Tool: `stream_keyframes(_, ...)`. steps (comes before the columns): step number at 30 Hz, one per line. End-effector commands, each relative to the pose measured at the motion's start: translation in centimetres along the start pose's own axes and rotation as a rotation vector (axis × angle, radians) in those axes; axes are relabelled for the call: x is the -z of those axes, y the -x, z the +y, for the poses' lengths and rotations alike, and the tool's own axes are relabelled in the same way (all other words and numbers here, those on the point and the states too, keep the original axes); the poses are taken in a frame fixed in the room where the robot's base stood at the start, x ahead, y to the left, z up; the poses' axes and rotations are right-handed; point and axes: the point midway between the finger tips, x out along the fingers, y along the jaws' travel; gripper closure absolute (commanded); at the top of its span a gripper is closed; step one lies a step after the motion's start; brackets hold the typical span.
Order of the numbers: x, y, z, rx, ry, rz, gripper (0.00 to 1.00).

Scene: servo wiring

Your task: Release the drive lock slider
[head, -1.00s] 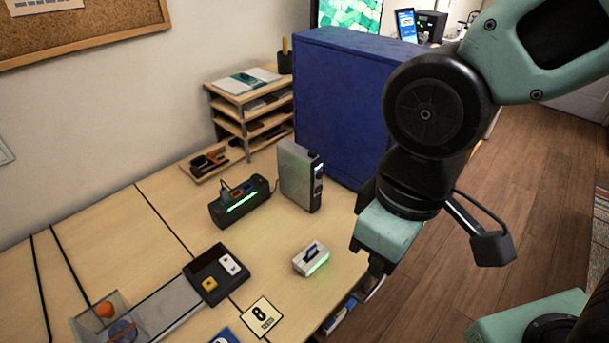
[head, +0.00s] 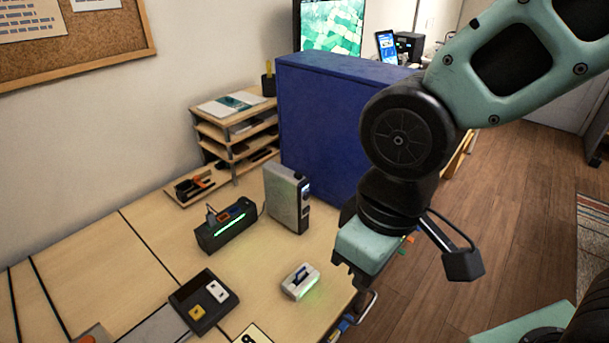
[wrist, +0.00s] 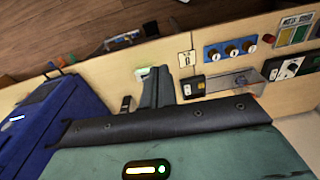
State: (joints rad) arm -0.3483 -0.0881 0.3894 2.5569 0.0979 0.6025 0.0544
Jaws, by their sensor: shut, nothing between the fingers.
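A small white box (head: 300,281) with a dark slider on top and a green glow along its front side lies near the table's right edge. I take it for the drive lock, though no label is readable. It also shows partly in the wrist view (wrist: 146,71), just beyond my fingers. My gripper (head: 352,283) is shut and empty, to the right of the white box and apart from it, by the table edge. In the wrist view my fingers (wrist: 160,88) point toward the table and cover part of it.
A grey upright unit (head: 287,198) and a black box with a green light strip (head: 226,230) stand behind. A black panel with yellow and white switches (head: 203,302) lies to the left. A blue cabinet (head: 330,125) rises at the back. The tabletop around the white box is clear.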

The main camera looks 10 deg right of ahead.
Motion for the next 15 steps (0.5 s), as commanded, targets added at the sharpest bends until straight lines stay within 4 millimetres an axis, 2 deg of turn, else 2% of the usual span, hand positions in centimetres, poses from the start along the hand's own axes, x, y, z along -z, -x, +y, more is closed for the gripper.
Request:
stream_keyframes(8, 5.8, -4.5, 6.6, -0.011, -0.37, 0.192, 1.0)
stream_keyframes(15, 10.4, -7.5, 12.6, 0.104, -0.723, 0.399, 1.0)
